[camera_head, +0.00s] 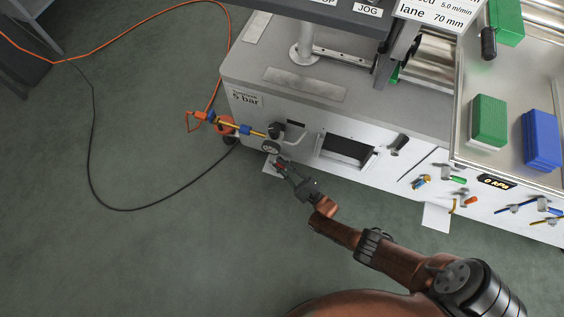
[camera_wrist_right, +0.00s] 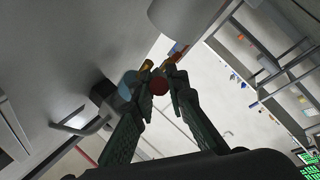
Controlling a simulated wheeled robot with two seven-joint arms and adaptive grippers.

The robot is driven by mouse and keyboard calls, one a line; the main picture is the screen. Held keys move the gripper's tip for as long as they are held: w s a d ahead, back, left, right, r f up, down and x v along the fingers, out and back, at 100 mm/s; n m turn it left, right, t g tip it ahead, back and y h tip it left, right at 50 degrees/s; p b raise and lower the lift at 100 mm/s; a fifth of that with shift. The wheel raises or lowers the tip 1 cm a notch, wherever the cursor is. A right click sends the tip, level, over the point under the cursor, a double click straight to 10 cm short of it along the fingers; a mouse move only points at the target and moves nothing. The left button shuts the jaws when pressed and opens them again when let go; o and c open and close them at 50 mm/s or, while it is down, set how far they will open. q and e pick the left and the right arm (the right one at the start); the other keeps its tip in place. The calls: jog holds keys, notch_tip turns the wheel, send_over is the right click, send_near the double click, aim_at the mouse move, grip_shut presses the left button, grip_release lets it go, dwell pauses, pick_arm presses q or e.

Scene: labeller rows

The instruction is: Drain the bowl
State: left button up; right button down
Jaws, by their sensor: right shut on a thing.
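The air unit (camera_head: 275,130) sits on the machine's front left corner, with a dark knob and a round gauge (camera_head: 270,146). In the right wrist view a translucent bluish bowl (camera_wrist_right: 127,87) shows partly behind the left finger. A small round red drain knob (camera_wrist_right: 159,86) is between the fingers. My right gripper (camera_head: 281,166) is just below the gauge in the head view, shut on the red drain knob; its fingers also show in the wrist view (camera_wrist_right: 158,74). The bowl is hidden in the head view. My left gripper is out of view.
An orange hose (camera_head: 150,22) and a black cable (camera_head: 92,150) lie on the floor at left. The machine's white front panel (camera_head: 390,165) runs right with a dark slot and small coloured fittings. Green blocks (camera_head: 488,120) and a blue block (camera_head: 541,140) sit above. Floor at left is mostly clear.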

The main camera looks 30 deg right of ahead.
jog(key=shift+s+f, duration=0.15)
jog(key=shift+s, duration=0.05)
dwell(0.6)
jog(key=c, duration=2.2)
grip_release()
jog(key=shift+v, duration=3.7)
